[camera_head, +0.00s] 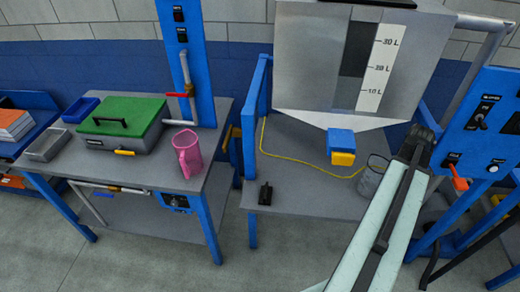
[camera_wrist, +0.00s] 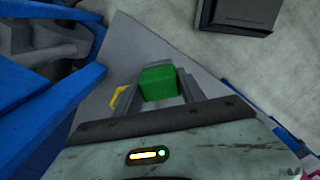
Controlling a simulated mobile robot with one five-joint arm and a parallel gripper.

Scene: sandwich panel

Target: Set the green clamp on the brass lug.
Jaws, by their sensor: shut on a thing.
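The green clamp (camera_wrist: 158,83) shows in the wrist view as a green block between the two fingers of my gripper (camera_wrist: 160,90). My gripper is shut on it. In the head view my gripper (camera_head: 420,143) is a dark shape at the far end of my pale arm, at the right, in front of the right-hand blue frame. The clamp cannot be made out there. I cannot pick out the brass lug with certainty in either view. A small yellow piece (camera_wrist: 119,97) shows just left of the fingers in the wrist view; I cannot tell what it is.
A grey hopper (camera_head: 310,55) with a litre scale stands over the right bench (camera_head: 305,190). A blue and yellow block (camera_head: 341,146), a yellow cable and a grey mug (camera_head: 371,176) are there. A blue switch panel (camera_head: 485,120) is at right. The left bench holds a green-lidded box (camera_head: 122,118) and pink jug (camera_head: 187,152).

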